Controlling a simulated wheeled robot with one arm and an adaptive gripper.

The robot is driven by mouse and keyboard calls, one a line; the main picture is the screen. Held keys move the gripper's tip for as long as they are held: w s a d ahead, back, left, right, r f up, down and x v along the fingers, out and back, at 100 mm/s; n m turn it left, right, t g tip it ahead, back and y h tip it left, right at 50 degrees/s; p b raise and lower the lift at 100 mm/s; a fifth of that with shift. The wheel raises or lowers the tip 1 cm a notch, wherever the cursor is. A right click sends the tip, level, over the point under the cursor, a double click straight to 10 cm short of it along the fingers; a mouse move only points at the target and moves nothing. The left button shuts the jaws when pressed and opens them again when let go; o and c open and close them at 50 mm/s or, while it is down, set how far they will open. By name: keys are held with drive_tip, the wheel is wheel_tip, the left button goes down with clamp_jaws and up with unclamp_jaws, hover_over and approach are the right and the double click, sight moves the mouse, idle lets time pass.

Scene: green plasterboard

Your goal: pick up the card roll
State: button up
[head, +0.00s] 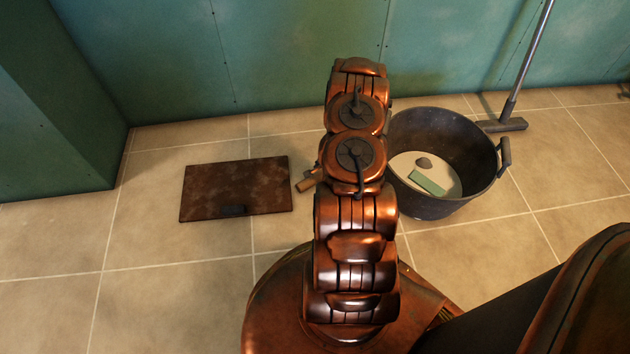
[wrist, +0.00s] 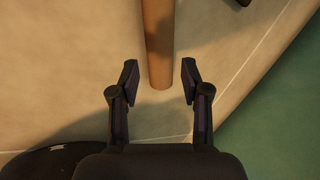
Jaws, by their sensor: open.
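The card roll (wrist: 158,45) is a plain brown tube on the tiled floor. In the wrist view it runs from the top edge down to its near end, which lies between the fingertips of my gripper (wrist: 160,75). The jaws are open, with a gap on each side of the roll. In the head view a short brown piece of the roll (head: 309,181) shows to the left of my arm. My arm hides the rest of it and my gripper there.
A black bucket (head: 440,205) with a green block (head: 427,183) and a dark lump stands right of my arm. A brown board (head: 236,187) with a small dark item lies left. A long-handled tool (head: 502,124) leans behind. Green walls (head: 270,50) bound the back.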

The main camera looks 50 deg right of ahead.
sight(305, 184)
drive_tip(key=shift+b+x, duration=1.8)
drive_tip(key=shift+x, duration=2.15)
drive_tip(key=shift+s+a, duration=0.1)
drive_tip(key=shift+c, duration=0.3)
drive_tip(key=c, duration=0.6)
drive_tip(key=shift+c, duration=0.2)
drive_tip(key=shift+r, duration=0.1)
